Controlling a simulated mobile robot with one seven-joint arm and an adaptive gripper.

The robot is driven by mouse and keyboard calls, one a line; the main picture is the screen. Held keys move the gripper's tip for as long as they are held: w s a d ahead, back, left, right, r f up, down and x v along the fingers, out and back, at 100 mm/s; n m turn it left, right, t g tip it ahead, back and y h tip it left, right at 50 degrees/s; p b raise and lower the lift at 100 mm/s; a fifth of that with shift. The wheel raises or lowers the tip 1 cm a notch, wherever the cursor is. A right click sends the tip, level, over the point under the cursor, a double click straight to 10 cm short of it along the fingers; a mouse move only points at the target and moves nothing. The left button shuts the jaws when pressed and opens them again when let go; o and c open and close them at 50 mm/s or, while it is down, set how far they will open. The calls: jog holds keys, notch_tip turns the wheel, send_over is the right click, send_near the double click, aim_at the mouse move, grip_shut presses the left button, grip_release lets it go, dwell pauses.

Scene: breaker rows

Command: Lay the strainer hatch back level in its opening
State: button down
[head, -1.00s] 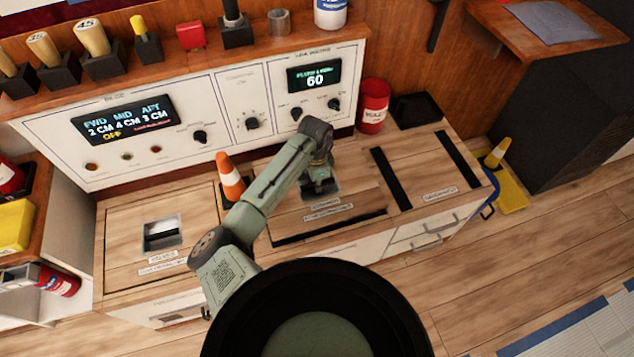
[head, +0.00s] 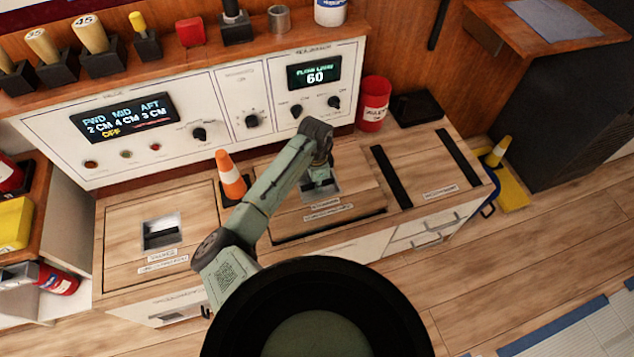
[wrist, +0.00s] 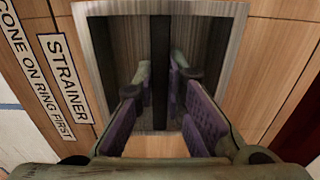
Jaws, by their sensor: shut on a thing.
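The strainer hatch (head: 358,186) is the wooden panel in the middle of the counter, with its label near the front edge. My gripper (head: 322,187) is at the metal recess in the hatch. In the wrist view, my gripper (wrist: 160,92) has its fingers on both sides of the dark handle bar (wrist: 160,45) inside the recess and is shut on it. The STRAINER label (wrist: 64,78) is left of the recess. My arm hides part of the hatch's left side.
An orange cone (head: 230,176) stands left of the hatch, close to my arm. Another hatch (head: 122,235) with a recess is farther left. Dark slots (head: 391,177) lie to the right. A red container (head: 374,104) stands behind, beside the control panel (head: 225,110).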

jog(key=shift+f+b, duration=1)
jog(key=shift+f, duration=0.7)
jog(key=c, duration=1.9)
grip_release()
jog(key=shift+r, duration=0.1)
jog(key=o, duration=0.3)
jog(key=shift+s, duration=0.1)
notch_tip(320, 180, up, 12)
jog(key=shift+a+f, duration=0.1)
jog(key=shift+a, duration=0.05)
